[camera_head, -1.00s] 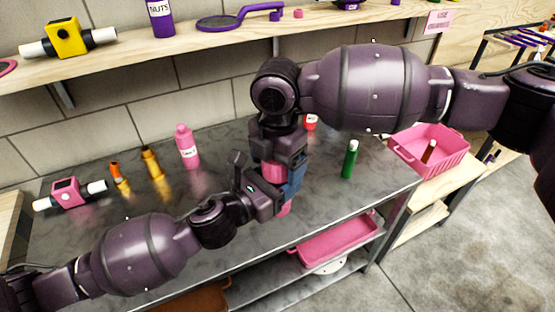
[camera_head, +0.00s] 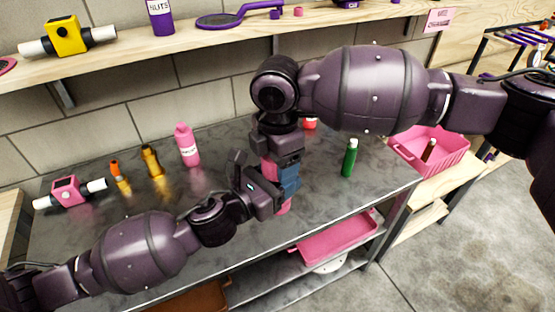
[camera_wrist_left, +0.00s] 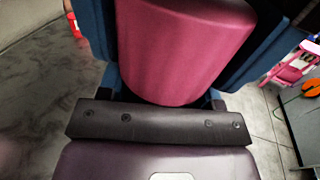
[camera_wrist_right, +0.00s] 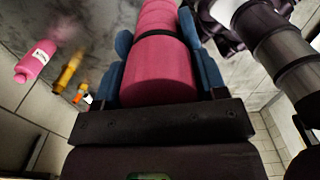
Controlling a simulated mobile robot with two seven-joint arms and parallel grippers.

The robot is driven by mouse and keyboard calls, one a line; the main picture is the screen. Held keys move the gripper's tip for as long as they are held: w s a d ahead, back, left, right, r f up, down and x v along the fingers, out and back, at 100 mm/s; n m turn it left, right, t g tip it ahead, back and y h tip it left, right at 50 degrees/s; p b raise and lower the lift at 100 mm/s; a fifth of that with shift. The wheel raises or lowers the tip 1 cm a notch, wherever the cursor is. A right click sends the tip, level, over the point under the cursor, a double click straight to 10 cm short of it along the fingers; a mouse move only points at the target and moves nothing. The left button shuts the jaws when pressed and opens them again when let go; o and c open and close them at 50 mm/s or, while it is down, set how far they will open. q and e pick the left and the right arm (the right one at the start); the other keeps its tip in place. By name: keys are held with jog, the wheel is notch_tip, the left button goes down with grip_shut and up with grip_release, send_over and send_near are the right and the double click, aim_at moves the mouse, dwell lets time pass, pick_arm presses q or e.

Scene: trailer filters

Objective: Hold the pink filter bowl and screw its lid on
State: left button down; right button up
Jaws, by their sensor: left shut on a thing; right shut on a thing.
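The pink filter bowl (camera_head: 284,207) is upright above the metal table, between the blue fingers of my left gripper (camera_head: 286,188), which comes in from the left. Its pink side fills the left wrist view (camera_wrist_left: 180,50). My right gripper (camera_head: 272,162) points down from above and is shut on the pink lid (camera_head: 268,168). In the right wrist view the lid (camera_wrist_right: 158,75) sits between blue fingers, in line with the pink bowl (camera_wrist_right: 158,16) beyond a thin dark line. The fingers hide most of the joint; I cannot tell how tightly the lid is seated.
A green bottle (camera_head: 349,158) stands to the right. A pink bottle (camera_head: 187,145), yellow bottle (camera_head: 152,160) and pink filter housing (camera_head: 68,191) stand to the left. A shelf (camera_head: 110,62) runs behind. A pink crate (camera_head: 440,155) is at the right. The table's front left is fairly clear.

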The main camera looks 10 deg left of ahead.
jog(key=o, duration=1)
jog(key=shift+r, duration=2.25)
jog(key=shift+o, duration=0.9)
notch_tip(320, 180, up, 12)
jog(key=shift+f, duration=0.1)
